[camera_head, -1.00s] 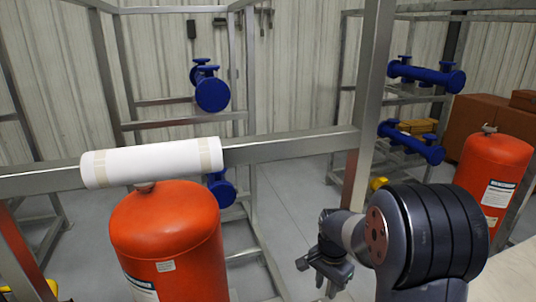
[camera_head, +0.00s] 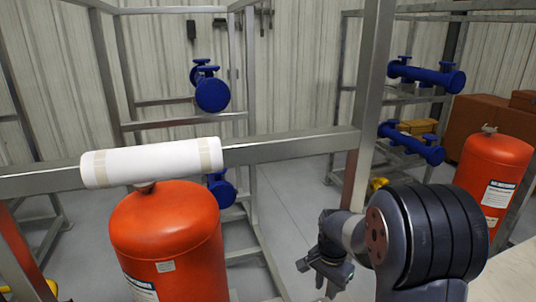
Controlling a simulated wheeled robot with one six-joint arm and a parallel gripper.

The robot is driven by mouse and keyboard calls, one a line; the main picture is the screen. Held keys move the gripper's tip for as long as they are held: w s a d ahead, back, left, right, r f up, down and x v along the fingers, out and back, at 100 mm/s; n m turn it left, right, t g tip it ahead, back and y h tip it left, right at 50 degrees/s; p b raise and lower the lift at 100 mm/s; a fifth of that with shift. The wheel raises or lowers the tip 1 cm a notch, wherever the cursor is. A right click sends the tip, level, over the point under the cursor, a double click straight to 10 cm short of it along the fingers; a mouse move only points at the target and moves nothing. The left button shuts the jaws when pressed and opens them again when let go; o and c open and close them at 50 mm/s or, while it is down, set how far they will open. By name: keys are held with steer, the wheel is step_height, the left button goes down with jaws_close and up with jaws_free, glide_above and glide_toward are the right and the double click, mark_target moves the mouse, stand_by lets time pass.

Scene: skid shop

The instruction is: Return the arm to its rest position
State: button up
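My arm (camera_head: 428,238) is folded at the lower right of the head view. My gripper (camera_head: 322,278) points down and left from the wrist, in front of the metal post and over the grey floor. Its fingers are small and dark, and I cannot tell whether they are open or shut. I see no object held at it.
A white wrapped roll (camera_head: 152,162) lies along a steel beam (camera_head: 290,146) above an orange tank (camera_head: 168,236). A second orange tank (camera_head: 494,172) stands at the right. Blue flanged cylinders (camera_head: 213,94) sit on the racks. Grey floor (camera_head: 292,215) shows between the frames.

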steer(key=n, duration=0.6)
steer(key=shift+f, duration=0.35)
steer(key=n, duration=0.6)
steer(key=shift+f+n+b, duration=0.3)
steer(key=shift+f+b, duration=0.1)
step_height(320, 180, down, 7)
steer(key=b, duration=0.5)
